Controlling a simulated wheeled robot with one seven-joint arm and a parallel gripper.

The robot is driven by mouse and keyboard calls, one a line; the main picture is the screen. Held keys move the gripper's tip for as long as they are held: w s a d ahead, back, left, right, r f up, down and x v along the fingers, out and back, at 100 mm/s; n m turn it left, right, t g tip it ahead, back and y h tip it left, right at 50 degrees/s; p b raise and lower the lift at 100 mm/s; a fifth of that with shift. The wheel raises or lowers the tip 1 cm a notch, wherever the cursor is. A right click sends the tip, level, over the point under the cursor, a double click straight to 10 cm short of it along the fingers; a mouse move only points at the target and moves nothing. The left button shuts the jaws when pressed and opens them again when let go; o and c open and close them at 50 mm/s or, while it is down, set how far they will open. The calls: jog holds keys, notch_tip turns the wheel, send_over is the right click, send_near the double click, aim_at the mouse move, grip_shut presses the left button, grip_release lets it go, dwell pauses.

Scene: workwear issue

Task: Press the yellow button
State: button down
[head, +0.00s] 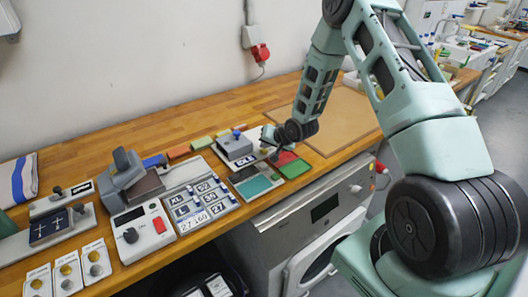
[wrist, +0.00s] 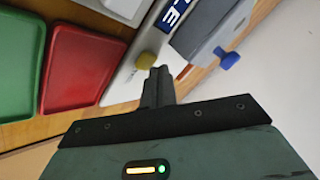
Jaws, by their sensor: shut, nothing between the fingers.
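The yellow button (wrist: 145,61) is a small round knob on a pale plate (wrist: 125,84) in the wrist view. My gripper (wrist: 160,72) is shut and empty. Its fingertips appear right beside the button, just to its right in the wrist view; I cannot tell whether they touch it. In the head view my gripper (head: 269,137) is low over the bench, to the right of a grey box, and I cannot make out the button clearly there.
A grey box (head: 235,146) with a blue knob (wrist: 229,60) stands close to the gripper. Red (wrist: 85,68) and green (wrist: 20,60) trays lie on the other side. Labelled tiles (head: 198,203) and a device with a red switch (head: 159,225) are further left. A brown board (head: 335,120) lies clear at right.

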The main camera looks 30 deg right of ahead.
jog(key=shift+f+b, duration=0.4)
jog(key=shift+f, duration=0.05)
dwell(0.7)
jog(key=shift+r, duration=0.1)
jog(key=shift+r+p, duration=0.65)
jog(key=shift+r, duration=0.15)
notch_tip(320, 180, up, 5)
jog(key=p, duration=0.3)
dwell(0.3)
dwell(0.8)
